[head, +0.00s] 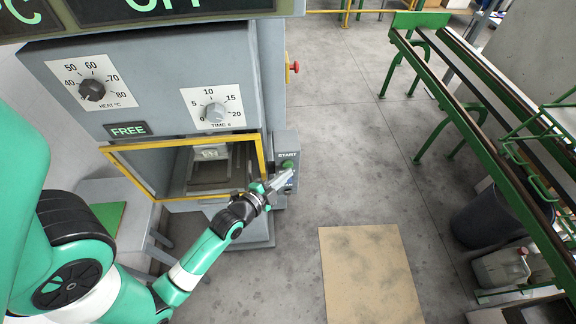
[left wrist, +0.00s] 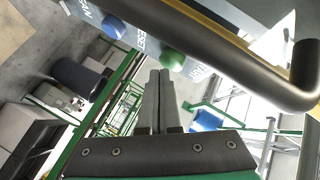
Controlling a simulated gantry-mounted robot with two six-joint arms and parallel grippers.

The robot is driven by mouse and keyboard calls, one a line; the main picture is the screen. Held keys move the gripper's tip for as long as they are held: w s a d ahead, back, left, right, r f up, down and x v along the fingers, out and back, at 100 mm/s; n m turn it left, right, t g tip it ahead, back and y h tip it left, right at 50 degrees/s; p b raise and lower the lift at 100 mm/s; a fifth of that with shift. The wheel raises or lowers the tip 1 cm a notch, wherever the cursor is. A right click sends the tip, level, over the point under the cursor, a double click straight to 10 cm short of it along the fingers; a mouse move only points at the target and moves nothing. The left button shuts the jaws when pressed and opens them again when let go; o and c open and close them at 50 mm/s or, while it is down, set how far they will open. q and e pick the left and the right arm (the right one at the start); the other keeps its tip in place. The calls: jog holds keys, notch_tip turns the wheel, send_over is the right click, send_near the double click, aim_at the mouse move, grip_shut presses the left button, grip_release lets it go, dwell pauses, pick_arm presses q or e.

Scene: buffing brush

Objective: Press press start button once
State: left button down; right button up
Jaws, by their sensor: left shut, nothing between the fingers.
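The green start button (head: 288,164) is on a grey control box (head: 284,143) labelled START, on the right side of the press (head: 165,75). In the left wrist view the green button (left wrist: 172,58) shows just beyond my fingertips, with a blue button (left wrist: 113,27) beside it. My left gripper (head: 286,176) is shut and empty, its tips right by the green button in the head view. In the left wrist view the closed fingers (left wrist: 159,76) point toward it; I cannot tell whether they touch. My right gripper is not in view.
The press has a yellow-framed opening (head: 205,170), a heat knob (head: 92,90), a time knob (head: 215,112) and a lit FREE sign (head: 128,130). A red knob (head: 294,67) sticks out at its right. A tan mat (head: 370,275) lies on the floor; a green conveyor (head: 480,80) stands right.

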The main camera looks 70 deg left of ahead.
pick_arm(q)
jog(key=shift+w+a, duration=0.1)
jog(key=shift+a, duration=0.4)
dwell(0.6)
jog(key=shift+s+d+p, duration=0.2)
jog(key=shift+d+p, duration=0.4)
jog(key=shift+d, duration=0.45)
jog(key=d+b, duration=0.1)
jog(key=d, duration=0.1)
jog(key=s+d+b, duration=0.1)
jog(key=d+b, duration=0.1)
jog(key=shift+d, duration=0.3)
dwell(0.6)
